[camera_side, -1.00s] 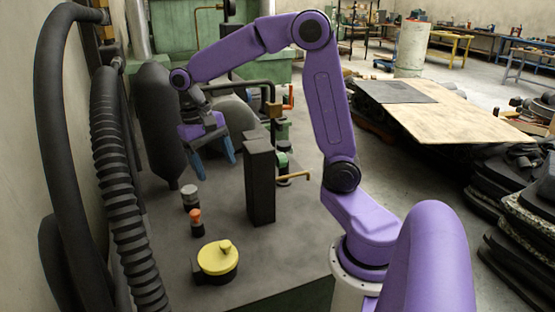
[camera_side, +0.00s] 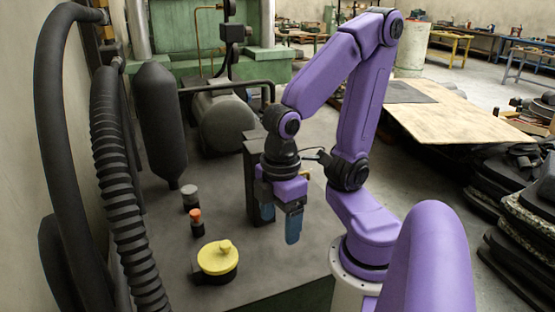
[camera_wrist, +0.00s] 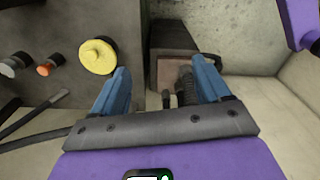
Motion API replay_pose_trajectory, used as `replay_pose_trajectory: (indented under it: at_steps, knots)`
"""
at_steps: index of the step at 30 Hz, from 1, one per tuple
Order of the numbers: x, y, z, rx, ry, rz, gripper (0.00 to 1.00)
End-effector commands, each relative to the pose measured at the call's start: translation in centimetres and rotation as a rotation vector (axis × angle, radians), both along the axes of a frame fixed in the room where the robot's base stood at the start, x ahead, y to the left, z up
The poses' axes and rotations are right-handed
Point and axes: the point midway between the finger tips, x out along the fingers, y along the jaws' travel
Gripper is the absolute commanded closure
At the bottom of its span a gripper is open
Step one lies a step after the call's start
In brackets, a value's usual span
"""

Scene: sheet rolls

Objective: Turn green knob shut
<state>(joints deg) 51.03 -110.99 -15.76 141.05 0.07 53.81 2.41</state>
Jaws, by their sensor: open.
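I see no green knob for certain in either current view; my arm covers the area right of the dark upright box (camera_side: 252,180), where green parts showed earlier. My gripper (camera_side: 280,226) points down in front of the box's right side, with its two blue fingers apart and nothing between them that I can see held. In the wrist view the gripper (camera_wrist: 161,76) is also open, with a dark ribbed part and a pinkish-brown face seen beyond the gap. A yellow round knob (camera_side: 218,257) sits on the bench front, left of the gripper; it also shows in the wrist view (camera_wrist: 98,57).
An orange-topped knob (camera_side: 196,220) and a grey-topped one (camera_side: 190,195) stand behind the yellow knob. A dark hanging cylinder (camera_side: 161,120) and ribbed hose (camera_side: 125,195) line the left. A dark tank (camera_side: 225,120) lies behind. The grey bench top (camera_side: 160,235) is partly clear.

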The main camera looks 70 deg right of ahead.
Motion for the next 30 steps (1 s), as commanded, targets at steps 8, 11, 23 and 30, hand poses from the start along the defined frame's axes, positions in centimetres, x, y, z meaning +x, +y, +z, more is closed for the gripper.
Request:
replay_pose_trajectory:
  at_steps: [8, 11, 23, 30]
  knots:
    - [-1.0, -0.4, -0.6, 0.007, 0.003, 0.082, 0.24]
    - [-0.7, -0.6, -0.7, -0.002, 0.018, 0.060, 0.24]
    - [1.0, -1.6, -1.6, -0.035, 0.111, -0.059, 0.24]
    - [2.7, -2.8, -2.6, -0.045, 0.232, -0.206, 0.24]
